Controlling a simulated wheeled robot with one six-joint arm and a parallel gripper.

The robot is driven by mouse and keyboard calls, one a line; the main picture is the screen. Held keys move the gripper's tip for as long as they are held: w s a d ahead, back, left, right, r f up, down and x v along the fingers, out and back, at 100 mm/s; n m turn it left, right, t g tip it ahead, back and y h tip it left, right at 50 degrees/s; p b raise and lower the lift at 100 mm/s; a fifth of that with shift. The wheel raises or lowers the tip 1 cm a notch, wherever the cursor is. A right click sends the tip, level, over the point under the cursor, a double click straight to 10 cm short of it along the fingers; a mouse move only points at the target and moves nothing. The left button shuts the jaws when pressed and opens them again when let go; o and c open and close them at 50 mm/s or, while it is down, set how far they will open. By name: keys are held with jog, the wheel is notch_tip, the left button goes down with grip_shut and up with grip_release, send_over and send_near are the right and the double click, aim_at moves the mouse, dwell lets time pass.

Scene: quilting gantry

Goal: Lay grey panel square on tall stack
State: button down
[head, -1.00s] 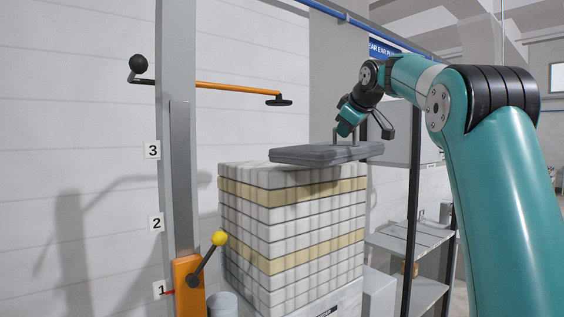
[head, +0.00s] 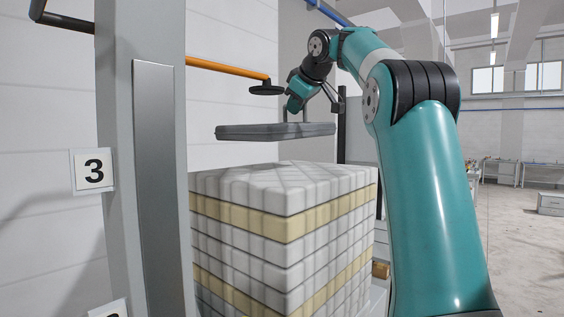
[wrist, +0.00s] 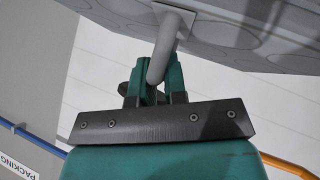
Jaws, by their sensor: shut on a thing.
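The grey panel (head: 275,132) is a flat slab with a handle on its upper face. My gripper (head: 293,107) is shut on that handle. In the head view the panel hangs roughly level above the tall stack (head: 285,228), with wall showing in the gap between them. The stack has white quilted layers with cream bands and a bare top. From this angle I cannot tell how squarely the panel lines up with it. In the wrist view my gripper (wrist: 157,88) closes around the grey handle (wrist: 161,50), with part of the panel (wrist: 225,32) beyond.
A grey upright post (head: 150,170) with a number 3 plate (head: 93,171) stands close at the left. An orange bar (head: 225,71) reaches from it to a black disc (head: 267,89) near the panel and gripper. Open floor (head: 525,230) lies at the right.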

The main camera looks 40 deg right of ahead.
aim_at(296, 138)
notch_tip(296, 138, down, 4)
jog(key=shift+a+f+b, duration=0.1)
jog(key=shift+f+b, duration=0.15)
jog(key=shift+b, duration=0.55)
jog(key=shift+f, duration=2.25)
jog(key=c, duration=1.2)
grip_release()
jog(key=shift+o, duration=0.2)
jog(key=shift+s, duration=0.1)
jog(key=v, duration=1.2)
